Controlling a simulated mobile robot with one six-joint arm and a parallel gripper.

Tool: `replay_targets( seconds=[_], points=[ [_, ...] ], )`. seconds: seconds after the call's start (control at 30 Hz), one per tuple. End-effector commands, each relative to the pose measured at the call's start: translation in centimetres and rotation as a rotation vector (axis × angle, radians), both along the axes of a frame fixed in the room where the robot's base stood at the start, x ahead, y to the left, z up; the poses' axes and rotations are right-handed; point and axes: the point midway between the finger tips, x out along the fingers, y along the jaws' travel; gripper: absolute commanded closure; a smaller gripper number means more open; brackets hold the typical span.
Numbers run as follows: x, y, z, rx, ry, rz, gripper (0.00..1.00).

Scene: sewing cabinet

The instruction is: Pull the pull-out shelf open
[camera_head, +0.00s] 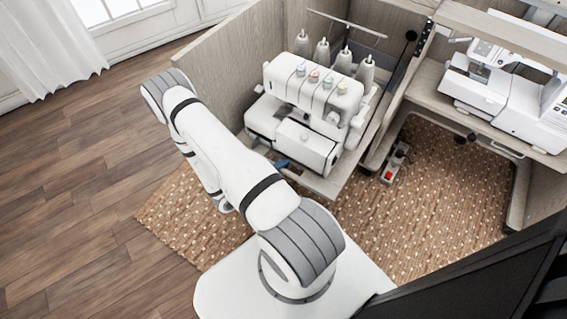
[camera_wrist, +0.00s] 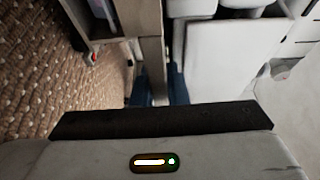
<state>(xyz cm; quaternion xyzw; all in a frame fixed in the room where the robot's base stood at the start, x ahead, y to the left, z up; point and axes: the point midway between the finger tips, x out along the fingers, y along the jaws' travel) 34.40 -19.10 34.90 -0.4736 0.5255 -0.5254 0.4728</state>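The pull-out shelf (camera_head: 326,185) is a light wood board at the front of the left cabinet bay, with a white overlock machine (camera_head: 305,105) standing on it. Its front edge extends a little beyond the divider on its right. My arm hides its left part. In the head view only a blue bit of my gripper (camera_head: 284,164) shows at the shelf's front edge. In the wrist view, the blue fingers of my gripper (camera_wrist: 159,88) lie on both sides of the shelf's board (camera_wrist: 158,62). The board appears to fill the gap between them; fingertip contact is partly hidden.
A sewing machine (camera_head: 500,95) stands on the higher table at the right. A foot pedal with a red part (camera_head: 393,168) lies on the patterned rug (camera_head: 430,205) under the cabinet. Thread cones stand behind the overlock. Wood floor at the left is clear.

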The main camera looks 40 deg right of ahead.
Motion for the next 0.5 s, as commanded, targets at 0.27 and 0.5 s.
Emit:
replay_targets(
  seconds=[0.27,0.5],
  points=[
    [0.3,0.0,0.0,0.0,-0.006,0.005,0.78],
    [0.5,1.3,0.1,0.001,-0.004,0.008,0.78]
  ],
)
